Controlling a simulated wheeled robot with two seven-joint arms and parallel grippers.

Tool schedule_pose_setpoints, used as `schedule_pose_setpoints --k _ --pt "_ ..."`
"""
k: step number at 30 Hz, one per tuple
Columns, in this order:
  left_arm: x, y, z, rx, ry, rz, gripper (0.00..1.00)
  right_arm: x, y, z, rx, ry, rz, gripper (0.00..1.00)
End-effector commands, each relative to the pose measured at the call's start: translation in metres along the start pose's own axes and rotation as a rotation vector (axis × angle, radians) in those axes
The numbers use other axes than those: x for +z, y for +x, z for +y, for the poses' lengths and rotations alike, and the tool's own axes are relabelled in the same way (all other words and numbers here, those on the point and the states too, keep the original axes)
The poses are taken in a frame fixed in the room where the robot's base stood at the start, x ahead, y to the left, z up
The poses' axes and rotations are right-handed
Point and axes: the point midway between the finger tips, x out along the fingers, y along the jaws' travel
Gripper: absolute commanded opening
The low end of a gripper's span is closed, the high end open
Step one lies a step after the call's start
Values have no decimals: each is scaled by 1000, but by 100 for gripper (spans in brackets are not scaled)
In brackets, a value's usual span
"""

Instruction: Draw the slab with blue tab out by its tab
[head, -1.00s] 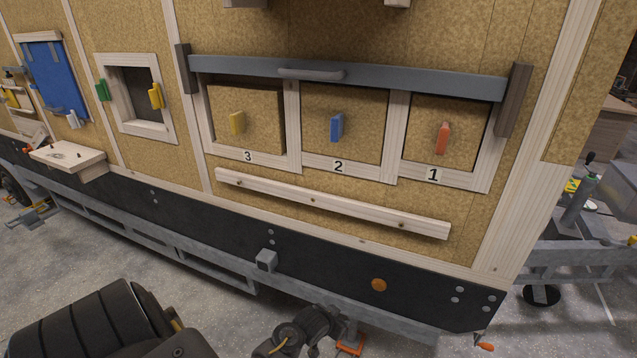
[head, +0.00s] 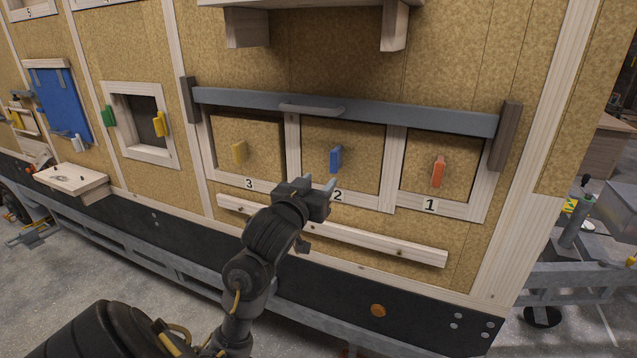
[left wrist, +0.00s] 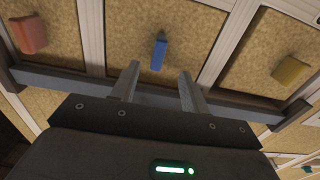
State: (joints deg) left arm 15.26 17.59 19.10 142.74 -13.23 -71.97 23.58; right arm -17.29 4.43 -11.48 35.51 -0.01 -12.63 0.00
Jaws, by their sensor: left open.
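The slab with the blue tab (head: 365,133) sits in the wooden-framed opening numbered 2, between the slabs numbered 3 and 1. Its blue tab (head: 336,158) sticks out from the slab's face. My left gripper (head: 320,186) is in front of the lower part of opening 2, just below the blue tab, with its fingers pointing towards the wall. In the left wrist view its two fingers (left wrist: 157,88) are apart and empty, and the blue tab (left wrist: 159,53) lies beyond their tips, roughly between them. My right gripper is not in view.
The slabs with a yellow tab (head: 239,152) and an orange tab (head: 438,171) flank it. A grey bar (head: 400,115) with a handle runs across the tops of the openings. A wooden rail (head: 390,244) runs below. A shelf with brackets (head: 394,24) juts out above.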

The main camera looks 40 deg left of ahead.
Motion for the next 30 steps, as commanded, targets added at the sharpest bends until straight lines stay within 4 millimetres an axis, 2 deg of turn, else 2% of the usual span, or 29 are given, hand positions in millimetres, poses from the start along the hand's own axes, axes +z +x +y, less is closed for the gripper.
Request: schedule_pose_setpoints --k 5,13,21,30 --pt "1 9 0 0 -3 0 45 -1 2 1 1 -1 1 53" --pt "1 55 1 1 -7 -1 45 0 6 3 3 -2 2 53" --pt "-1 95 0 1 -1 -2 45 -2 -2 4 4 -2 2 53" --pt "1 109 0 1 0 -1 45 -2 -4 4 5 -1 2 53"
